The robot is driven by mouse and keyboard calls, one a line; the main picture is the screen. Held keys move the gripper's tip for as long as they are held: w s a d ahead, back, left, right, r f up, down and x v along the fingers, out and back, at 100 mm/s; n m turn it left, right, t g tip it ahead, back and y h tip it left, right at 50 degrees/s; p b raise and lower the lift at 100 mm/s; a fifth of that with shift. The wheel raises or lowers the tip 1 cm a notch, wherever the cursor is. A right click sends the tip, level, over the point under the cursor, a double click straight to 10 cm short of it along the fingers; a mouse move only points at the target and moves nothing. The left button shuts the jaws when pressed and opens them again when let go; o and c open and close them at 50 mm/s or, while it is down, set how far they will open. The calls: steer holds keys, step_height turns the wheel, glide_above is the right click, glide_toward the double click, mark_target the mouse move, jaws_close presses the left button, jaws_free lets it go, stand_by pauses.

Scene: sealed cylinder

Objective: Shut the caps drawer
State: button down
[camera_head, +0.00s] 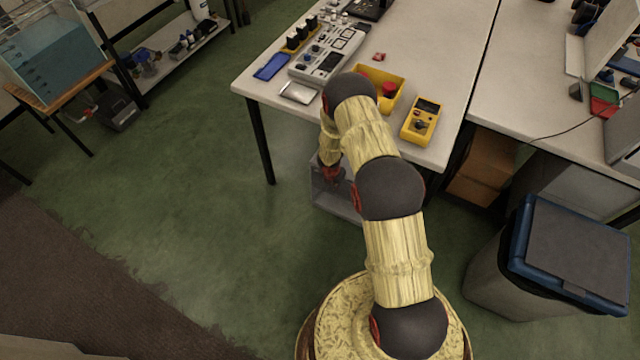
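A grey, box-like drawer (347,206) shows low at the front of the white table, partly hidden behind my arm. I cannot tell for sure that it is the caps drawer, or how far it stands open. My gripper (331,178) points down at the drawer's upper part, near its left side. The fingers are small, dark and partly hidden, so I cannot tell whether they are open or touching the drawer.
The white table (455,58) carries a yellow bin (397,75), a yellow meter (422,121), a grey console (330,52) and a blue case (271,66). A blue-rimmed waste bin (495,277) stands at the right. Green floor (190,180) is clear at the left.

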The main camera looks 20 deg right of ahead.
steer(key=shift+m, duration=0.3)
steer(key=shift+w+d+f+b, duration=0.6)
steer(key=shift+w+d+f, duration=0.15)
steer(key=shift+f, duration=0.85)
steer(key=shift+w+d+f+b, duration=0.65)
steer(key=shift+d+f, duration=0.25)
steer(key=shift+f, duration=0.7)
steer(key=shift+w+d+f+b, duration=0.5)
steer(key=shift+w+d+f, duration=0.3)
steer(key=shift+f, duration=0.8)
